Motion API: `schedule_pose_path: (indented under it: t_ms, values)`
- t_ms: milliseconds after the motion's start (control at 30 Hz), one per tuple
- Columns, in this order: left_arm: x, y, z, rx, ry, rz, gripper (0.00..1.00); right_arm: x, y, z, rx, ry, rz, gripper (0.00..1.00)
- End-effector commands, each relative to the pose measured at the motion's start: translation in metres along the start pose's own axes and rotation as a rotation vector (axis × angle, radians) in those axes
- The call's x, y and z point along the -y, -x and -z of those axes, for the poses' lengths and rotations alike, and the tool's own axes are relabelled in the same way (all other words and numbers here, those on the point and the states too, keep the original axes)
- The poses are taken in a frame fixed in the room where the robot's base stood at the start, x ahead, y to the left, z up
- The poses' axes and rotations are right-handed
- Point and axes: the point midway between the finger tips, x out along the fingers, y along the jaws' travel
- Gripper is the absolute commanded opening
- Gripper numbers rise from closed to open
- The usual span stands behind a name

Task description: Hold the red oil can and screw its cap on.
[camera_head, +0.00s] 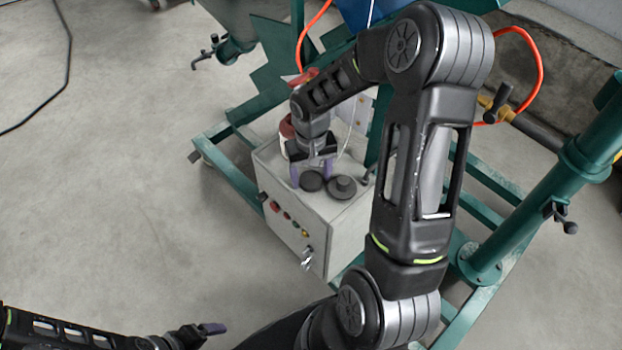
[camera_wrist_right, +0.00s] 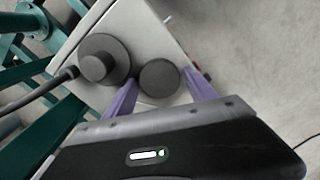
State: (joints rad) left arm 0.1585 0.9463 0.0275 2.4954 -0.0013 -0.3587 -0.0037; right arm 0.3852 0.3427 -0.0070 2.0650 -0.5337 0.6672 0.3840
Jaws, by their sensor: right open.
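A red object, possibly the red oil can (camera_head: 287,127), shows in part behind my right forearm in the head view; most of it is hidden. A flat dark round piece (camera_head: 311,181), possibly the cap, is on top of the grey box. It also shows in the right wrist view (camera_wrist_right: 159,78). My right gripper (camera_head: 312,175) is open, its purple fingers on either side of this round piece; I cannot tell whether they touch it. My left gripper (camera_head: 213,328) is low at the left, away from the box, with one purple fingertip visible.
A stepped dark knob (camera_head: 342,187) stands right beside the round piece, close to the right gripper. The grey control box (camera_head: 335,240) has buttons on its front and sits within a green steel frame (camera_head: 482,262). Orange hoses loop behind.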

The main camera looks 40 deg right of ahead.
Motion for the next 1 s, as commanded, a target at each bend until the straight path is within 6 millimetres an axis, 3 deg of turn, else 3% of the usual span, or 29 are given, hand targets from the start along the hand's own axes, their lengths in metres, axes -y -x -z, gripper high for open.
schedule_pose_path:
  t_ms: [233, 833, 1000]
  values:
    - [0.0, 0.0, 0.0, 0.0, 0.0, 0.0, 0.86, 0.0, 0.0003, 0.0001, 0.0, 0.0, 0.0, 0.65]
    - [0.0, 0.0, 0.0, 0.0, 0.0, 0.0, 0.86, 0.0, 0.0003, 0.0001, 0.0, 0.0, 0.0, 0.16]
    - [0.0, 0.0, 0.0, 0.0, 0.0, 0.0, 0.86, 0.0, 0.0003, 0.0001, 0.0, 0.0, 0.0, 0.16]
